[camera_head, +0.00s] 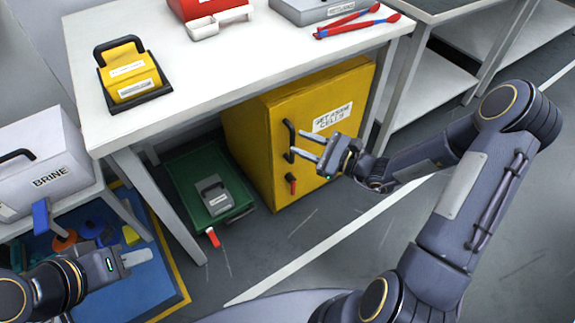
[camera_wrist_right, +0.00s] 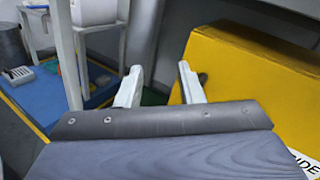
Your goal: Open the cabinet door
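The yellow cabinet (camera_head: 262,130) stands under the white table, and its door (camera_head: 330,155) looks shut. The door carries a black upright handle (camera_head: 289,141), a white label (camera_head: 332,117) and a small red lever (camera_head: 292,184) below the handle. My right gripper (camera_head: 304,146) is open in front of the door, its fingertips close to the handle; I cannot tell whether they touch it. In the right wrist view, its fingers (camera_wrist_right: 160,82) are apart with nothing seen held, and the cabinet (camera_wrist_right: 260,85) is at the right. My left gripper (camera_head: 135,258) is low at the left, away from the cabinet.
The white table (camera_head: 215,75) overhangs the cabinet, bearing a yellow case (camera_head: 128,75) and red tongs (camera_head: 355,24). A green tray (camera_head: 185,175) lies on the floor left of the cabinet. A white BRINE box (camera_head: 45,165) is far left. The floor before the door is clear.

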